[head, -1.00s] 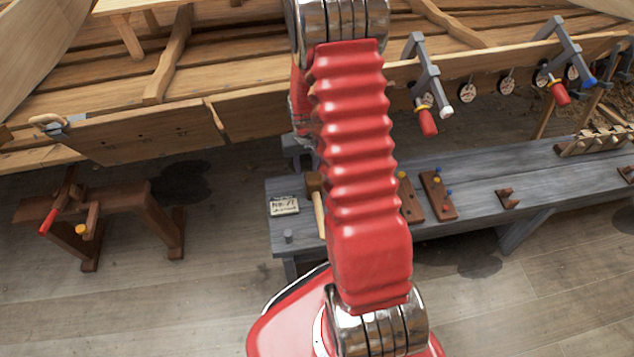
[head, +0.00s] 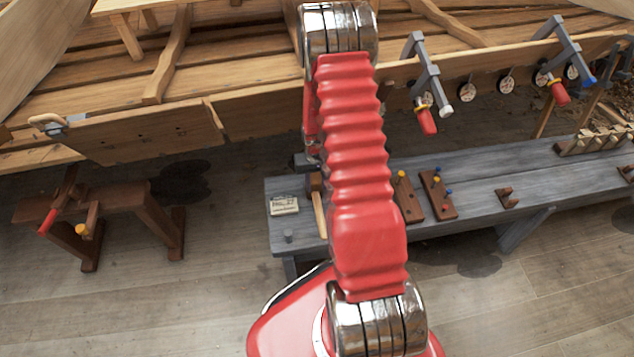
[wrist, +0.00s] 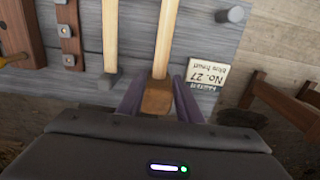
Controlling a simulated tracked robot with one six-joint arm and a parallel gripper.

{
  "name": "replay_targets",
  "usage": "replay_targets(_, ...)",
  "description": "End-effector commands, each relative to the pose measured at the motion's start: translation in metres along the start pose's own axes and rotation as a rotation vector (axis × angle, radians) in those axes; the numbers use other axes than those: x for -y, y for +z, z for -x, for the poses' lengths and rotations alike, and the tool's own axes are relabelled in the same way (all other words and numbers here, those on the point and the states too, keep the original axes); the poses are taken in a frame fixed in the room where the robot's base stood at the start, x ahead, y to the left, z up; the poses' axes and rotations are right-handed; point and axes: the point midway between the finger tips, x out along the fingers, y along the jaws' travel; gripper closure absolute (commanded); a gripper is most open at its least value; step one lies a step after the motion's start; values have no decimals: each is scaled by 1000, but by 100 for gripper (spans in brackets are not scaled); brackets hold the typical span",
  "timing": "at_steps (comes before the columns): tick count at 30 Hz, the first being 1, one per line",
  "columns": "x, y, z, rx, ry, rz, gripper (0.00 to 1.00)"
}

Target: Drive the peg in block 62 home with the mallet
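The wooden mallet lies on the grey bench; its brown head (wrist: 157,98) and pale handle (wrist: 165,40) show in the wrist view. In the head view its handle (head: 320,214) shows left of my red arm, its head partly covered. My gripper (wrist: 159,76) is open, its two fingers either side of the mallet head; I cannot tell whether they touch it. Brown blocks with pegs lie on the bench: one with a yellow peg (head: 408,202), one with blue and yellow pegs (head: 438,197). No block number is readable, so I cannot tell which is block 62.
A card (wrist: 237,80) reading No. 27 lies on the bench (head: 480,187), near a grey post (head: 288,236). The planked hull (head: 150,133) with clamps (head: 425,75) runs behind.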

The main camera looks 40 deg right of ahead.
Motion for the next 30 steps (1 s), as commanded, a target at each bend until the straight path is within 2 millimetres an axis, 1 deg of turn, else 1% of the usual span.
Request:
replay_targets(24,1,0,-66,1,0,1,68)
replay_targets(30,1,0,-80,1,0,1,68)
